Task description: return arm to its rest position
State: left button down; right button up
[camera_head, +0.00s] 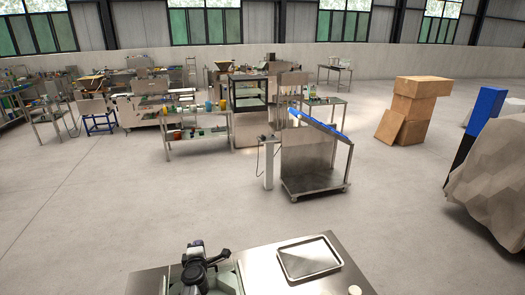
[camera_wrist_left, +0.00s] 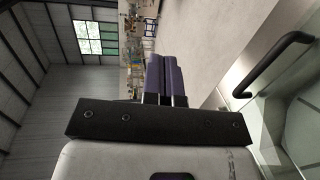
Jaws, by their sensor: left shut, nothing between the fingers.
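My left gripper (camera_head: 196,250) shows at the bottom of the head view, beside the left part of a steel worktop. In the left wrist view its two purple fingers (camera_wrist_left: 162,62) lie side by side and are shut, with nothing between them. They point away over the open floor and touch nothing that I can see. Much of my left arm is hidden below the frame. My right gripper does not show in either view.
The near steel worktop (camera_head: 262,262) carries a shallow tray (camera_head: 309,259). A black handle (camera_wrist_left: 275,63) on a steel and glass unit is close at right in the wrist view. A steel cart (camera_head: 315,180), dough machines and stacked boxes (camera_head: 411,108) stand farther off. Bare floor lies between.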

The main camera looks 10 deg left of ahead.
pick_arm(q)
jog(key=d+r+m+h, duration=0.6)
jog(key=r+m+h, duration=0.4)
jog(key=r+m, duration=0.1)
jog(key=s+a+r+m+g, duration=0.1)
jog(key=s+r+m+g, duration=0.2)
jog(key=s+r+m, duration=0.6)
jog(key=s+f+m+g+y+p, duration=0.1)
jog(key=s+f+y+p, duration=0.15)
jog(key=s, duration=1.05)
jog(key=s+f+m+g+y+p, duration=0.1)
jog(key=s+f+y, duration=0.2)
jog(key=s, duration=0.9)
jog(key=s+d+f+m+g+p, duration=0.1)
jog(key=s+f+g, duration=0.2)
jog(key=s+f, duration=0.4)
jog(key=s+d+f+g+p, duration=0.1)
jog(key=s+f+g, duration=0.2)
jog(key=s+f, duration=0.5)
jog(key=s, duration=0.8)
jog(key=shift+s+d+m+g+p, duration=0.15)
jog(key=shift+d+m+g+p, duration=0.2)
jog(key=shift+m+g+p, duration=0.05)
